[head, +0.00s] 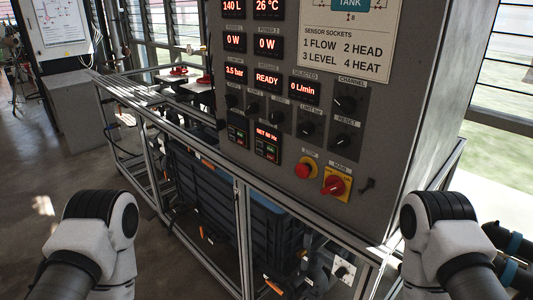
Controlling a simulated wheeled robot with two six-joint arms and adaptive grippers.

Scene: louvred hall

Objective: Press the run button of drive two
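A grey control cabinet (390,100) fills the middle and right of the head view. Low on the left of its face are two small black drive units side by side: a left one (237,132) and a right one (267,145), which reads "SET 50 Hz". Each has a red lit display above small green and red keys. The labels are too small to read, so I cannot tell which unit is drive two or which key is run. Only white and black links of my arms show at the lower left and right; both grippers are out of view.
A red stop button (304,170) and a red-and-yellow main switch (336,186) sit right of the drives. Knobs and displays lie above. A metal frame rail (285,213) runs below the panel, in front of a dark crate. Open floor lies at left.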

